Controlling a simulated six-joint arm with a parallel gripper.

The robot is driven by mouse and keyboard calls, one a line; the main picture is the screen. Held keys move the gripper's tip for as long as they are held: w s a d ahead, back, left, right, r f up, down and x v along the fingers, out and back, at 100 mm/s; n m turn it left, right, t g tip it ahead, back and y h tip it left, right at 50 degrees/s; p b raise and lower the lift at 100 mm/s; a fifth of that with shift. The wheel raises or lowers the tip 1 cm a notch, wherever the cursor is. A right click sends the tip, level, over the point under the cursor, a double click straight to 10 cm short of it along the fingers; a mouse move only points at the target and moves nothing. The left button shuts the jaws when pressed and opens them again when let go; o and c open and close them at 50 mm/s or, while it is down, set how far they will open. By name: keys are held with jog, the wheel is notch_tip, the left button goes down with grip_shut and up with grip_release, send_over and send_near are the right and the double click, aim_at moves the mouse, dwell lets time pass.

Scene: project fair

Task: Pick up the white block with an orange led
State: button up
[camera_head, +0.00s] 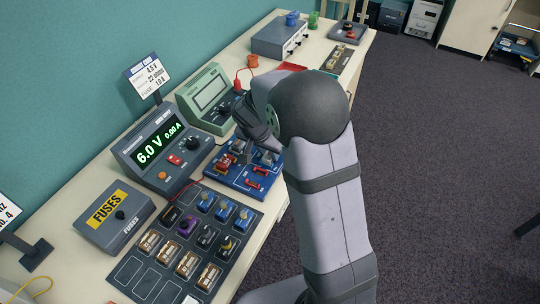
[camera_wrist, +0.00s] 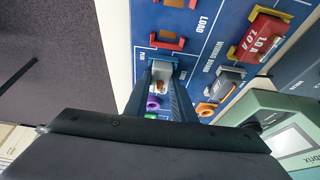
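In the wrist view, a small block with a whitish top and an orange-brown spot (camera_wrist: 158,85) sits in a blue holder marked "PWR" on the blue wiring board (camera_wrist: 200,50). My gripper (camera_wrist: 165,78) reaches down over it, with one finger on each side of the block. I cannot tell whether the fingers touch it. In the head view, my gripper is over the blue board (camera_head: 236,182), mostly hidden behind my arm. The block cannot be made out clearly there.
On the board are a red fuse block (camera_wrist: 263,38) and a grey block (camera_wrist: 225,83). A dark tray (camera_head: 150,285) holds several component blocks. A power supply (camera_head: 160,150) reading 6.0 V, a green meter (camera_head: 207,98) and a FUSES box (camera_head: 113,217) stand close by.

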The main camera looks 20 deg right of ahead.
aim_at(269, 155)
jog(key=shift+c, duration=1.1)
notch_tip(269, 155, up, 10)
jog(key=b, duration=0.1)
jog(key=shift+b, duration=0.35)
